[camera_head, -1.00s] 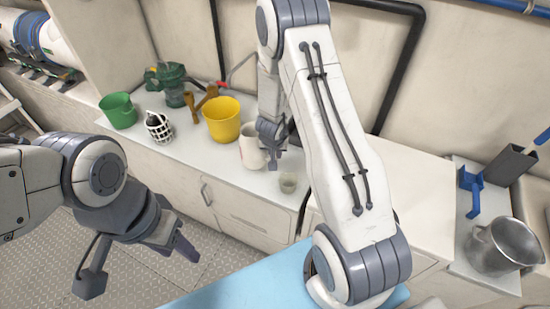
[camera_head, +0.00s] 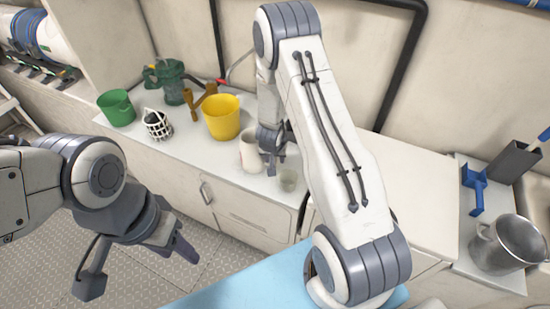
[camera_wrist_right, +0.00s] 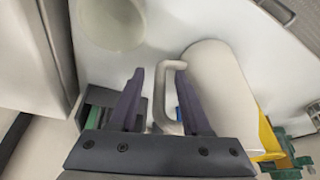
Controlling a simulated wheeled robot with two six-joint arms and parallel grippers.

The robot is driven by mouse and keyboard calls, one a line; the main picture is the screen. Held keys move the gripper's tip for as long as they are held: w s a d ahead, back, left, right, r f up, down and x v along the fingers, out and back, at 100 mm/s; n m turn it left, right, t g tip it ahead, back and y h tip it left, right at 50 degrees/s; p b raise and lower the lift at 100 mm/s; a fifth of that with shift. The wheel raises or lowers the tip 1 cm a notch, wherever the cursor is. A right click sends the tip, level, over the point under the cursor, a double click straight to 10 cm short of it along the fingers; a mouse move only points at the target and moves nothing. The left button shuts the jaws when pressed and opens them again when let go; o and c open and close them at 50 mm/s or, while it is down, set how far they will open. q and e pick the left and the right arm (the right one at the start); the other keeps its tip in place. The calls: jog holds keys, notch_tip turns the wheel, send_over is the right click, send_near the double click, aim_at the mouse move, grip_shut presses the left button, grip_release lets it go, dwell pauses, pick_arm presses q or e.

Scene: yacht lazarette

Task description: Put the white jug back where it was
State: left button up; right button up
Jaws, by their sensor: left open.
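The white jug (camera_head: 250,152) stands on the white counter, right of the yellow bucket, partly hidden by my right gripper. In the right wrist view the jug (camera_wrist_right: 222,88) is close on the right, with its handle (camera_wrist_right: 160,95) at the fingers. My right gripper (camera_wrist_right: 158,76) is open; its fingers are spread at the handle, with a gap showing on the left. In the head view the right gripper (camera_head: 272,150) is at the jug's right side. My left gripper (camera_head: 138,266) is open and empty over the floor, in front of the counter.
A yellow bucket (camera_head: 223,122), white basket (camera_head: 158,126) and green bucket (camera_head: 117,110) stand to the left. A metal pot (camera_head: 508,245) and blue item (camera_head: 474,188) are at far right.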

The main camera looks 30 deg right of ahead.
jog(key=shift+r, duration=0.1)
jog(key=shift+r, duration=0.25)
jog(key=p+v, duration=0.5)
jog(key=v, duration=0.6)
jog(key=s+a+r+n+y, duration=0.35)
jog(key=a+r, duration=0.25)
jog(key=a, duration=0.4)
jog(key=s+a+r+n+y, duration=0.2)
jog(key=s+a+r+n, duration=0.15)
jog(key=a+r, duration=0.5)
jog(key=s+a+r+n+g+h, duration=0.1)
jog(key=s+r+n, duration=0.1)
jog(key=s, duration=0.7)
jog(key=s+r+n+g+h, duration=0.1)
jog(key=s+n, duration=0.4)
jog(key=s, duration=0.5)
notch_tip(320, 180, up, 2)
jog(key=shift+s+a+r+g, duration=0.15)
jog(key=shift+a+g, duration=0.25)
jog(key=shift+g, duration=0.4)
